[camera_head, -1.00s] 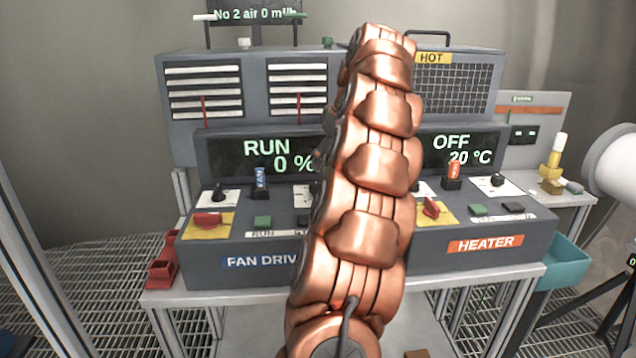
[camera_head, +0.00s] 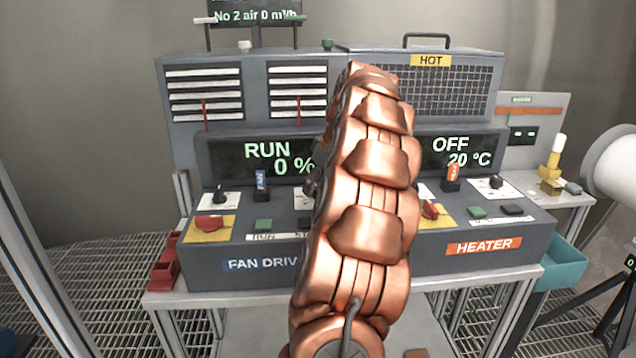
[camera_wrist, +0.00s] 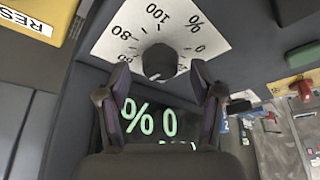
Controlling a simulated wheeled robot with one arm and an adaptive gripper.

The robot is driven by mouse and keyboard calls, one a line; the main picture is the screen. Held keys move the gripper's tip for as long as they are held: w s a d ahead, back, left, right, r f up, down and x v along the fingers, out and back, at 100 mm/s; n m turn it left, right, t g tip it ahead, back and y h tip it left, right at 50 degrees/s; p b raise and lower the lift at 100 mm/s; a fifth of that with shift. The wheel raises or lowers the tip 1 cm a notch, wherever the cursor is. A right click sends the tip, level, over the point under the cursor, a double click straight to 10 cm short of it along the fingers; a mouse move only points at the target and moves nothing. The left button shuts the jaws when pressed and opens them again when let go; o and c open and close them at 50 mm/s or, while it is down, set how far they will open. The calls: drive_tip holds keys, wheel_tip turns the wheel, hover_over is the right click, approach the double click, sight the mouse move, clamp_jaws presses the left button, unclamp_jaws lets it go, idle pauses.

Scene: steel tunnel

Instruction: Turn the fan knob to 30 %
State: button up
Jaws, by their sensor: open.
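The fan drive display (camera_head: 265,158) reads RUN and 0 % in the head view. In the wrist view, upside down, the round black fan knob (camera_wrist: 160,61) sits on a white plate (camera_wrist: 113,38) with a percent scale. My gripper (camera_wrist: 161,78) is open, its two dark fingers on either side of the knob's near edge. I cannot tell whether they touch it. In the head view my copper arm hides the knob and nearly all of the gripper; only an edge of the white plate (camera_head: 301,199) shows.
The fan side also has a black knob (camera_head: 218,193), a red switch (camera_head: 209,223), a blue-tagged switch (camera_head: 261,180) and a green button (camera_head: 263,225). The heater controls (camera_head: 490,209) lie to the right. Above the console stands a vented housing (camera_head: 245,75).

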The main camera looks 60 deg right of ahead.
drive_tip(key=shift+f, duration=0.1)
drive_tip(key=c, duration=1.1)
